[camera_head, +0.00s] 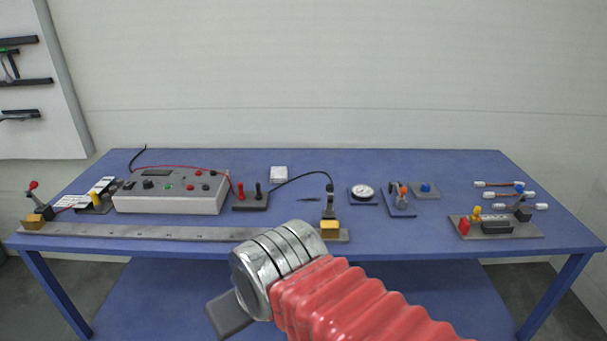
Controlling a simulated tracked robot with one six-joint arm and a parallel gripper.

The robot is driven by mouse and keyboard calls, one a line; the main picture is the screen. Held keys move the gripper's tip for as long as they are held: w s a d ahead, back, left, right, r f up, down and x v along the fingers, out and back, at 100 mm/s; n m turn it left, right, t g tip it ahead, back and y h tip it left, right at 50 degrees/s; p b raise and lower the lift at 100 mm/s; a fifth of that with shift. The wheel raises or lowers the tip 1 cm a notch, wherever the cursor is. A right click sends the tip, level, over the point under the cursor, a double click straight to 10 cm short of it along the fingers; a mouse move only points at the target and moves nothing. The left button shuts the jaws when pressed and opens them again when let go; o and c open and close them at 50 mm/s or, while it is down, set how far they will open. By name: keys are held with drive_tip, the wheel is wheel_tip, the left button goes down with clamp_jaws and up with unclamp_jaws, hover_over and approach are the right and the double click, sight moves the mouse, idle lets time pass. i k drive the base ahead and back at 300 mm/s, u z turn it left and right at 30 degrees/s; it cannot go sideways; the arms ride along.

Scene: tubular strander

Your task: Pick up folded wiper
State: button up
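A small white square that looks like the folded wiper (279,174) lies flat near the back of the blue table, behind a black terminal block. Nothing touches it. My arm, with a red bellows and silver rings, reaches in from the bottom right. A dark grey part of my gripper (229,314) shows below the rings, in front of the table and well short of the wiper. The fingertips are mostly hidden, so I cannot tell whether it is open or shut.
The blue table (440,165) is bare at the back right. A grey instrument box (172,192) stands left of the wiper. The terminal block (251,199) carries red and black posts, and a black cable arcs right from it. A long metal bar (180,232) lies along the front edge.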

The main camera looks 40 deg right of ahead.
sight(278, 175)
drive_tip(key=z, duration=0.4)
drive_tip(key=i, duration=1.5)
